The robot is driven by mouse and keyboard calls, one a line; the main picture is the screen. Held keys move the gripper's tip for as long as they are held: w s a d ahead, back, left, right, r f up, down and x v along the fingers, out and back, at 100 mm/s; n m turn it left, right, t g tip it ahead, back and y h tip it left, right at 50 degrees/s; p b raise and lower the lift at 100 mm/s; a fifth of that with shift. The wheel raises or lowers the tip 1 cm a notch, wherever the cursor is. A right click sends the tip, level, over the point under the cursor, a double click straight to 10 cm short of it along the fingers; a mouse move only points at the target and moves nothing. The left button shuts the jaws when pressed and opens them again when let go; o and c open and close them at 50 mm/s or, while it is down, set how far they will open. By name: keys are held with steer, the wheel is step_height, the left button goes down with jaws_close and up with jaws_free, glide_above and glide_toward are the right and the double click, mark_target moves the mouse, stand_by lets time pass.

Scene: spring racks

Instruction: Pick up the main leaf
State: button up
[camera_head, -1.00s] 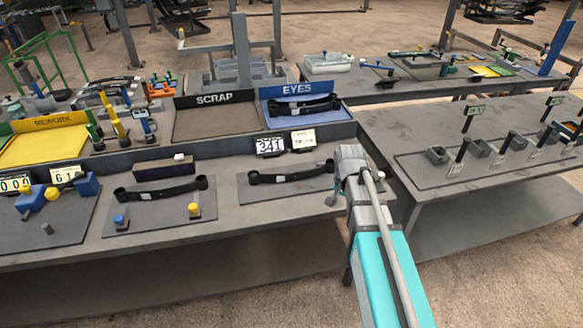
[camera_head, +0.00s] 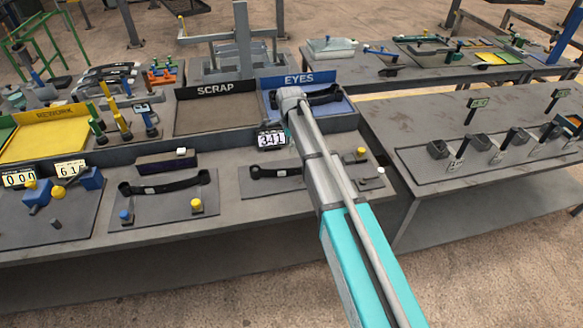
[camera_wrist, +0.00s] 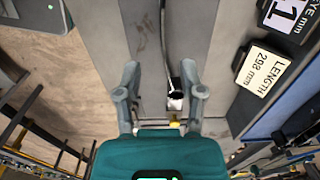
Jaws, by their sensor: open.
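Two dark, bowed leaf springs lie on the near bench. One (camera_head: 165,186) rests on the left plate. The other (camera_head: 272,172) is on the right plate, its right part hidden behind my arm. I cannot tell by sight which is the main leaf. In the head view my gripper is hidden behind my arm, which reaches over the right plate. In the wrist view my gripper (camera_wrist: 160,70) is open, with its fingers apart over the grey bench. A small dark part with a pale end (camera_wrist: 175,101) shows between the fingers, close to the right one.
A LENGTH sign (camera_wrist: 263,70) stands right of the gripper in the wrist view. Yellow and white knobs (camera_head: 361,152) sit at the right plate's end. The SCRAP tray (camera_head: 215,117) and the EYES tray (camera_head: 350,105) holding dark leaves stand behind.

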mark_target(292, 168)
steer(key=shift+w+d+f, duration=0.1)
steer(key=shift+w+d, duration=0.05)
steer(key=shift+d, duration=0.1)
steer(key=shift+f, duration=0.1)
step_height(292, 168, down, 8)
steer(key=b, duration=0.8)
steer(key=shift+f+b, duration=0.15)
steer(key=shift+b, duration=0.2)
steer(key=shift+f, duration=0.1)
steer(key=shift+f+b, duration=2.5)
steer(key=shift+b, duration=0.1)
steer(key=shift+d, duration=0.1)
jaws_close()
